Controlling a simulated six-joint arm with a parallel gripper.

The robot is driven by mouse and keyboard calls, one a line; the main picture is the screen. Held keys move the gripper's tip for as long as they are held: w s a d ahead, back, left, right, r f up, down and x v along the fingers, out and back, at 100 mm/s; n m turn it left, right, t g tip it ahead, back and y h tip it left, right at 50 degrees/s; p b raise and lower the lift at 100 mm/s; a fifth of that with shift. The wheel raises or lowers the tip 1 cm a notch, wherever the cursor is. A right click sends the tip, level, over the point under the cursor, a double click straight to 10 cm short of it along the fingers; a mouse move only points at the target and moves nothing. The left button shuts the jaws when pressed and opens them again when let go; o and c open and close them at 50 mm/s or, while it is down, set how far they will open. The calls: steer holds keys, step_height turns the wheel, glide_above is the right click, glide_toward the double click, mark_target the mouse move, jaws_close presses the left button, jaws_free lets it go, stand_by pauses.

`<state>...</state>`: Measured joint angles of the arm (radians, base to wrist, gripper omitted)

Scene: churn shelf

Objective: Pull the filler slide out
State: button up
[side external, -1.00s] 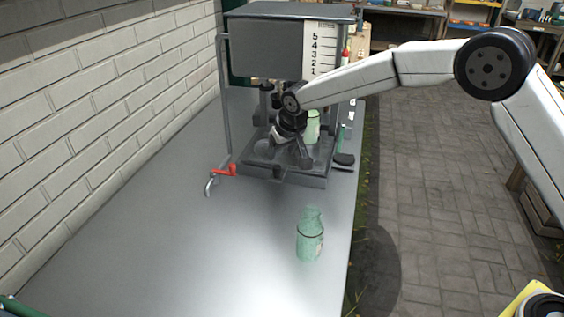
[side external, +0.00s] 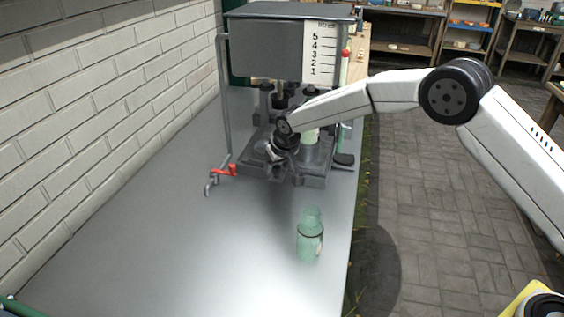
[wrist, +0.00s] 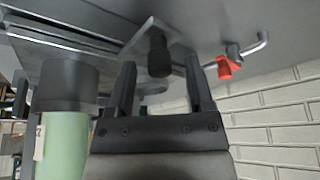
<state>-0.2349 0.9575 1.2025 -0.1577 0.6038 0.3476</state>
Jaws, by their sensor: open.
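The filler slide (side external: 313,172) is a dark flat plate at the base of the grey filler machine (side external: 270,48). Its black knob (wrist: 160,58) stands out from a metal plate in the wrist view. My gripper (side external: 287,172) is at the slide's front edge; in the wrist view its fingers (wrist: 160,72) are apart, with the knob between and just beyond their tips. I cannot tell whether either finger touches it. A pale green bottle (side external: 309,138) stands on the slide, partly hidden by my wrist; it also shows in the wrist view (wrist: 62,145).
Another green glass bottle (side external: 310,240) stands on the metal table (side external: 150,240) in front of the machine. A red-handled tap (side external: 224,171) sticks out at the machine's left. A brick wall (side external: 90,110) runs along the left. The table's front left is clear.

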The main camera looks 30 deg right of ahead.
jaws_close()
stand_by(1.4)
